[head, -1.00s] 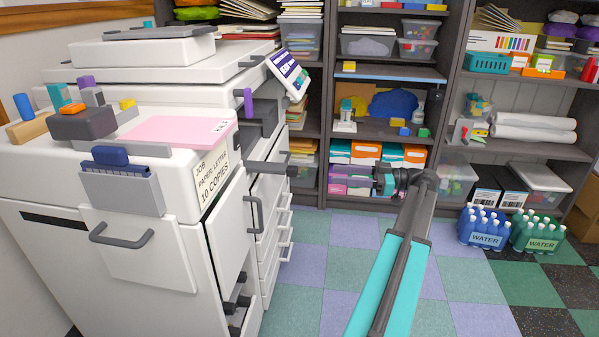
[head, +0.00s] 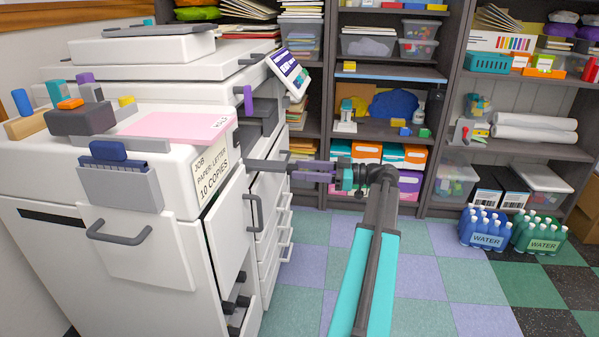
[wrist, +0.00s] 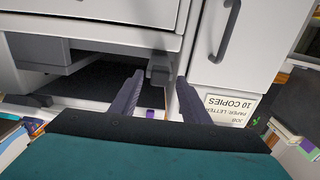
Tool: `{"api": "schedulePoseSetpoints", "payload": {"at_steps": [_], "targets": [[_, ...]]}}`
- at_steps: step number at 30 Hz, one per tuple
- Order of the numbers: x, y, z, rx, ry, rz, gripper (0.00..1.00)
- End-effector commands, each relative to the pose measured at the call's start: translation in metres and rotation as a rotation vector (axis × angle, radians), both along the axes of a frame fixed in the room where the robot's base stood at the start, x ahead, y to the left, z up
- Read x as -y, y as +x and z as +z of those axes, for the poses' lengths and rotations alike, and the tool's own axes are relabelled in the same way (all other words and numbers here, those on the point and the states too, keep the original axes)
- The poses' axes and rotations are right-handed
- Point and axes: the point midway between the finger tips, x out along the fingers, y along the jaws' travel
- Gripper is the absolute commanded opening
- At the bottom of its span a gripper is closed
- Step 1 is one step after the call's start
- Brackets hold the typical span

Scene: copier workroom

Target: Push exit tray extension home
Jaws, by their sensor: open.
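The exit tray extension (head: 264,165) is a dark grey bar sticking out to the right from the white copier's side. My gripper (head: 292,170) points left at its outer end, with purple fingers spread open. In the wrist view, which sees the copier upside down, a dark grey block (wrist: 159,68), seemingly the extension's end, shows between the tips of my open gripper (wrist: 160,80). I cannot tell whether the fingers touch it. Nothing is held.
The copier (head: 50,235) fills the left, with an open front door (head: 228,250) and drawer handles below the extension. A tilted control panel (head: 288,72) sits above. Shelves (head: 390,130) stand behind my arm. Water packs (head: 486,240) stand on the floor at right; the tiled floor between is clear.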

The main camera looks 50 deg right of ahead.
Motion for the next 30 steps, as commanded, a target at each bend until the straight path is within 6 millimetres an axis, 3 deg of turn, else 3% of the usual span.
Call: {"api": "schedulePoseSetpoints", "payload": {"at_steps": [6,16,24,30], "targets": [[-0.0076,0.0115,-0.0001,0.000,0.000,0.000,0.42],[-0.0078,0.0126,0.0002,0.000,0.000,-0.001,0.42],[-0.0077,0.0122,0.0002,0.000,0.000,-0.001,0.00],[-0.0087,0.0130,-0.0001,0.000,0.000,0.000,0.00]]}}
